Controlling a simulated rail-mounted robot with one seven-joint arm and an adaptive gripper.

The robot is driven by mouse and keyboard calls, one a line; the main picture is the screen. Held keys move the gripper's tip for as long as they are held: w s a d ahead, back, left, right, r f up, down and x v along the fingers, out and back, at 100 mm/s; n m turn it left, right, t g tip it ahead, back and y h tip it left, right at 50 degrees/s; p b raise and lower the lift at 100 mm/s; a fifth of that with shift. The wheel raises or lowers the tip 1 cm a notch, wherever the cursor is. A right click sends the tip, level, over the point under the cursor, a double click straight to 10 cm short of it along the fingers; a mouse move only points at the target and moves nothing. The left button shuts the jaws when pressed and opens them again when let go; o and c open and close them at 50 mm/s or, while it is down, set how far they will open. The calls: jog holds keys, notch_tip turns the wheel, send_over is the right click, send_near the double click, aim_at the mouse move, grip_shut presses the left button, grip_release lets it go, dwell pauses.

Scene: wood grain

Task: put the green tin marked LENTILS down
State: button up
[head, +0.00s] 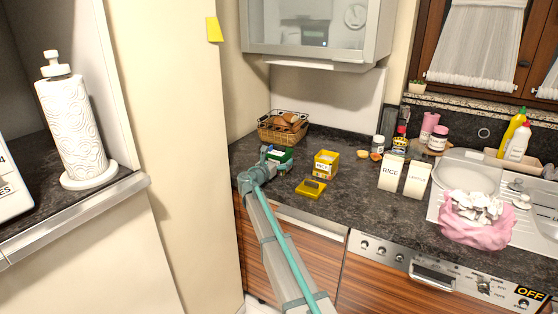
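A green tin (283,154) with a pale label is at the left part of the dark countertop, in front of the wicker basket. Its lettering is too small to read. My gripper (273,158) is right at the tin and covers part of its left and front side. The fingers are too small and hidden to show whether they are closed on it. I cannot tell whether the tin rests on the counter or is held just above it.
A yellow tin (326,164) stands right of the green one, with a yellow lid (311,188) in front. A bread basket (283,129) is behind. White cartons, one marked RICE (390,173), stand further right, before the sink (464,177). Counter (345,201) right of the lid is clear.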

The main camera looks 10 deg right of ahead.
jog(key=shift+r, duration=0.2)
jog(key=b+v, duration=0.1)
jog(key=v, duration=1.1)
